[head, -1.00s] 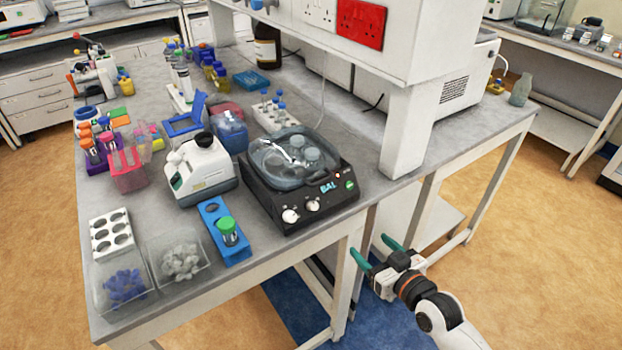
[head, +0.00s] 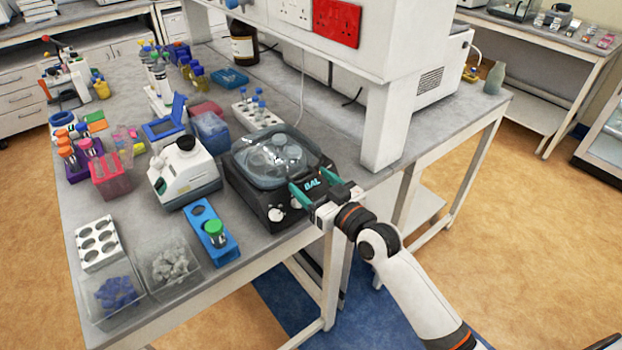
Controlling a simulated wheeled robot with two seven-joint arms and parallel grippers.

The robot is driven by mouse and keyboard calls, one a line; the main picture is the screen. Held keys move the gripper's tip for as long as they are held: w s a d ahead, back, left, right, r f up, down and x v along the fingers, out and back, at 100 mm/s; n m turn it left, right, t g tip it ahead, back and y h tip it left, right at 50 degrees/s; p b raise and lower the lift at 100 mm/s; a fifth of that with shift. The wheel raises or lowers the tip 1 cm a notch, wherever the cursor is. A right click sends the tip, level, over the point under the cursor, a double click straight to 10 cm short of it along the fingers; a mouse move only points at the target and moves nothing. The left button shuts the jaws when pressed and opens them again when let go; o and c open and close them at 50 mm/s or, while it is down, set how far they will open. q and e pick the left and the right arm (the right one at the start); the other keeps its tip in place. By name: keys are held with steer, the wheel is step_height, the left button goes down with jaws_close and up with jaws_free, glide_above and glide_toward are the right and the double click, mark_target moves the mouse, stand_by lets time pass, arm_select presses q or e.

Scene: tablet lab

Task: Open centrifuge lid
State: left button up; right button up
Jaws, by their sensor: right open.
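The centrifuge is a black box (head: 268,205) on the bench near its front edge, with knobs and a "BAL" label on its front. Its clear domed lid (head: 270,155) is down over the round bowl. My right gripper (head: 312,186) is at the front right of the centrifuge, its two green fingers apart and pointing at the front panel. It hides part of the panel and one knob. I cannot tell whether the fingers touch the centrifuge. Nothing shows between them. My left gripper is not in view.
A white instrument (head: 183,172) and a blue rack with a green-capped tube (head: 212,232) stand left of the centrifuge. A tube rack (head: 258,115) is behind it. A white shelf post (head: 388,125) rises to its right.

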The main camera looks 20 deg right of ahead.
steer(key=shift+w+a, duration=0.2)
steer(key=shift+w, duration=0.3)
